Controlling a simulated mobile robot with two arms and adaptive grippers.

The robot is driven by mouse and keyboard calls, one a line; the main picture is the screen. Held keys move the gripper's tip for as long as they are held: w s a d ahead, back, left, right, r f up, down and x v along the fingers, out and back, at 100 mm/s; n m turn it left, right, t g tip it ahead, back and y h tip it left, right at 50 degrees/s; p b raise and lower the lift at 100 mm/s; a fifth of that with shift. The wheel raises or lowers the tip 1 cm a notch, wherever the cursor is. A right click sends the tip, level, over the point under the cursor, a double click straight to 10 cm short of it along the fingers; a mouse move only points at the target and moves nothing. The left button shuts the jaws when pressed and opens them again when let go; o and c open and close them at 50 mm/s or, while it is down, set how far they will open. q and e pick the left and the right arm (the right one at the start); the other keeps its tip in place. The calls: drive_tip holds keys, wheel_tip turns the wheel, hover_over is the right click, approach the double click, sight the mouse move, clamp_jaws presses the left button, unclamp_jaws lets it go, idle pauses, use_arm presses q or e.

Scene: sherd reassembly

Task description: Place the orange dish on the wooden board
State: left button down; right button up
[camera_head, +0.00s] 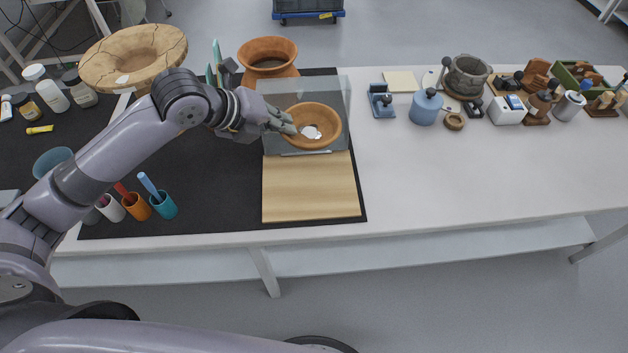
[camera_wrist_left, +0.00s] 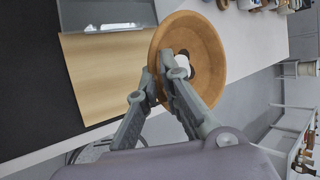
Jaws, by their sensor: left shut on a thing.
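The orange dish (camera_head: 320,140) is a round bowl with a small dark-and-white patch inside. My left gripper (camera_head: 288,124) is shut on its left rim. In the left wrist view the dish (camera_wrist_left: 213,62) sits between and beyond the fingertips (camera_wrist_left: 160,82), one finger inside the rim and one outside. The wooden board (camera_head: 310,190) lies flat and bare on the dark mat, just nearer the front than the dish. The board also shows in the left wrist view (camera_wrist_left: 100,80), left of the dish. The dish's exact height is hard to tell. My right gripper is not seen.
A grey see-through panel (camera_head: 338,92) stands behind the board, around the dish in the head view. An orange jar (camera_head: 268,52) stands behind it. Cups with tools (camera_head: 163,205) stand left. The white table (camera_head: 440,180) right of the mat is clear in front.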

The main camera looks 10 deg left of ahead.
use_arm(q)
hover_over(287, 187)
drive_tip(key=shift+m+h, duration=0.3)
wheel_tip(287, 187, down, 14)
drive_tip(key=shift+r+p, duration=0.2)
drive_tip(key=shift+p, duration=0.25)
drive_tip(key=shift+f, duration=0.7)
wheel_tip(287, 187, down, 4)
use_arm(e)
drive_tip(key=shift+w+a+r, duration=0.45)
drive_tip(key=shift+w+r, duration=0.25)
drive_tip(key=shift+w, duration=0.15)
use_arm(q)
drive_tip(key=c, duration=1.8)
unclamp_jaws()
drive_tip(key=shift+f, duration=0.1)
drive_tip(key=shift+o, duration=0.2)
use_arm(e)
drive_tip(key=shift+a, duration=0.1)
